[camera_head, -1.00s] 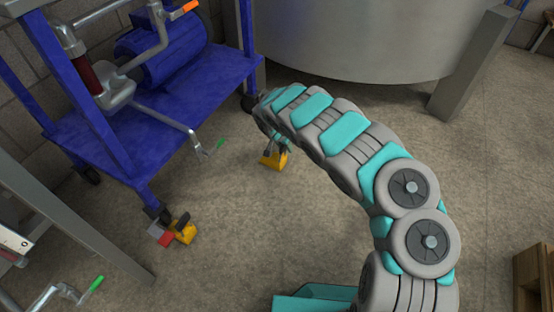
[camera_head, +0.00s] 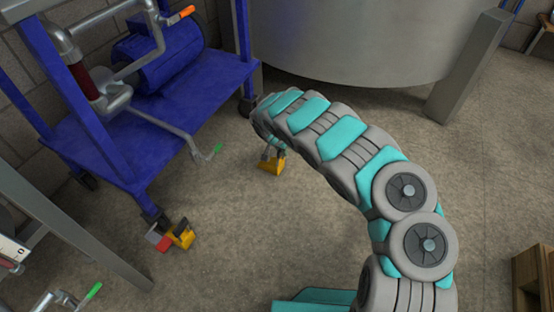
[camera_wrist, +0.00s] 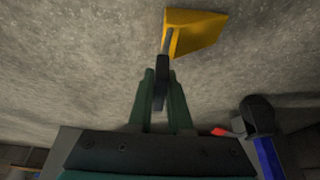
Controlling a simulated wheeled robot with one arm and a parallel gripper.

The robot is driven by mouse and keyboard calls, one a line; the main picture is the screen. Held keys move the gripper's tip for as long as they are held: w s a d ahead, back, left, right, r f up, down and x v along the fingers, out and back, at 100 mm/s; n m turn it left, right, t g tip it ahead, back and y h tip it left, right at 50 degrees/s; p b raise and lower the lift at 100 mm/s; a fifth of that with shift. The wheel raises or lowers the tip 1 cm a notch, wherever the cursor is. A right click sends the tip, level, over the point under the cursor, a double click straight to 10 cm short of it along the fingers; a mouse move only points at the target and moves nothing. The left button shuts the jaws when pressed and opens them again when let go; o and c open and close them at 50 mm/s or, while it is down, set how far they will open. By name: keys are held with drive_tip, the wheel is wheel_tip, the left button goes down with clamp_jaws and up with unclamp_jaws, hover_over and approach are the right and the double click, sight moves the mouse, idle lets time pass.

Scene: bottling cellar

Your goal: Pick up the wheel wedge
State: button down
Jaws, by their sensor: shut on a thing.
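The wheel wedge is a yellow block with a dark handle. In the head view the wheel wedge (camera_head: 270,166) is at the end of my arm, on or just above the floor; I cannot tell which. My gripper (camera_head: 268,152) is above it, partly hidden by my arm. In the wrist view the green fingers of my gripper (camera_wrist: 162,82) are shut on the dark handle, and the yellow wedge (camera_wrist: 195,34) sticks out beyond the fingertips. A second yellow wedge (camera_head: 181,236) lies by the front wheel of the blue trolley.
The blue trolley (camera_head: 190,100) with a motor and pipes stands at the left. A red and grey piece (camera_head: 158,238) lies beside the second wedge. A large steel tank (camera_head: 360,40) with a leg (camera_head: 468,65) stands behind. The floor right of my arm is clear up to a wooden crate (camera_head: 535,280).

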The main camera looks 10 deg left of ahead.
drive_tip(key=shift+r, duration=0.5)
drive_tip(key=v, duration=0.1)
drive_tip(key=p+v, duration=0.1)
drive_tip(key=v, duration=0.1)
drive_tip(key=shift+w+d+r, duration=0.1)
drive_tip(key=shift+w, duration=0.1)
drive_tip(key=s+a+r+p, duration=0.1)
drive_tip(key=s+a+p, duration=0.1)
drive_tip(key=s, duration=1.3)
drive_tip(key=shift+a, duration=0.35)
